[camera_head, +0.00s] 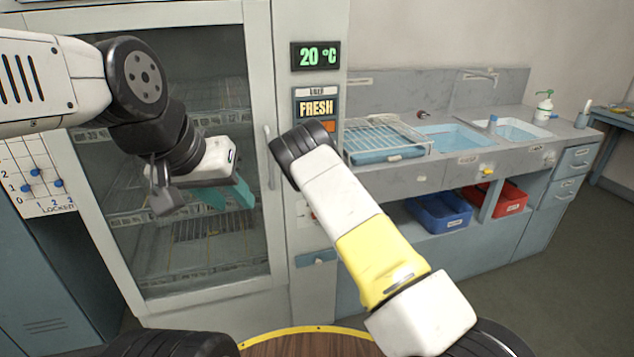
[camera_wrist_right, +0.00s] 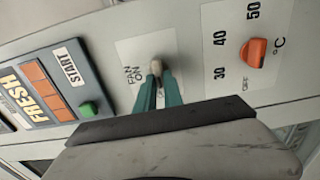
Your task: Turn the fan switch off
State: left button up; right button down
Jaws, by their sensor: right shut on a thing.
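The fan switch (camera_wrist_right: 156,67) is a small pale lever on a white plate marked "FAN ON" in the right wrist view. The teal fingertips of my right gripper (camera_wrist_right: 158,84) are on both sides of it and shut on it. Most of the switch base is hidden by the fingers. In the head view, my right arm covers the right gripper and the switch. My left gripper (camera_head: 229,194) is in front of the cabinet's glass door, with its teal fingers apart and nothing between them.
An orange temperature knob (camera_wrist_right: 253,52) and a green START button (camera_wrist_right: 88,108) flank the switch plate. The glass-door cabinet (camera_head: 259,60) is at left. A wire rack (camera_head: 385,135) stands on the sink counter at right. A round wooden top (camera_head: 305,345) is near my base.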

jog(key=c, duration=1.5)
grip_release()
jog(key=shift+o, duration=0.2)
jog(key=shift+s, duration=0.1)
jog(key=v, duration=0.7)
jog(key=shift+s, duration=0.3)
